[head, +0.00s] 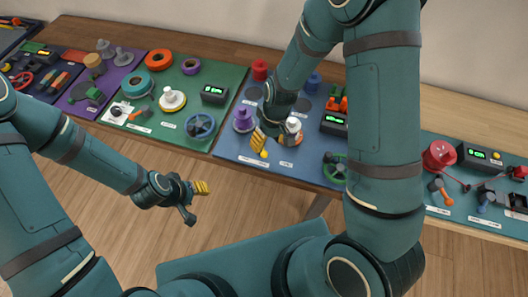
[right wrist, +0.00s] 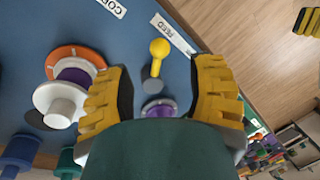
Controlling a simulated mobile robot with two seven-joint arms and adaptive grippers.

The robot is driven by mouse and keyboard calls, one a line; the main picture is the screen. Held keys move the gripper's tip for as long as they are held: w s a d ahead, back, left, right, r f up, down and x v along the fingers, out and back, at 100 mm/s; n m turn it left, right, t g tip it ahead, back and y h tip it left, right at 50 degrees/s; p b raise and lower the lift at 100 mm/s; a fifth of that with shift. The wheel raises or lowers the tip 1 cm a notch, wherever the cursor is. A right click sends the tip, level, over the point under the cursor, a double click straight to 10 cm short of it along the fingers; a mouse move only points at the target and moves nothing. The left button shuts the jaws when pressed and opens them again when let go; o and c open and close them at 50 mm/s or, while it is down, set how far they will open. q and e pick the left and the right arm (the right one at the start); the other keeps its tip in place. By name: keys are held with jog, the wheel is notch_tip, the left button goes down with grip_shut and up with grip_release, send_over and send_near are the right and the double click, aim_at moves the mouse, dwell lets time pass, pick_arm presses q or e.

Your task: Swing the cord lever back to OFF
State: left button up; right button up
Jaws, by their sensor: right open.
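A small lever with a yellow ball knob (right wrist: 158,48) and a grey foot stands on the blue panel near a white label that seems to read FEED. I take it for the cord lever. In the head view its yellow knob (head: 264,154) shows at the panel's front edge. My right gripper (right wrist: 165,88) is open and empty, with the lever seen between its yellow-padded fingers; contact cannot be told. In the head view this gripper (head: 274,138) hangs over the panel. My left gripper (head: 197,199) is open and empty over the floor, in front of the table.
An orange disc (right wrist: 62,57) under a white spool (right wrist: 60,103) stands beside the right gripper's left finger. A purple spool (head: 243,121), a green handwheel (head: 335,167) and a black display box (head: 334,124) share the blue panel (head: 230,147). A blue handwheel (head: 200,126) sits left.

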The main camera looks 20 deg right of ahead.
aim_at(265, 152)
jog(key=f, duration=0.2)
jog(key=a+f, duration=0.1)
jog(key=f, duration=0.2)
jog(key=shift+s+f, duration=0.15)
jog(key=shift+f, duration=0.2)
grip_shut()
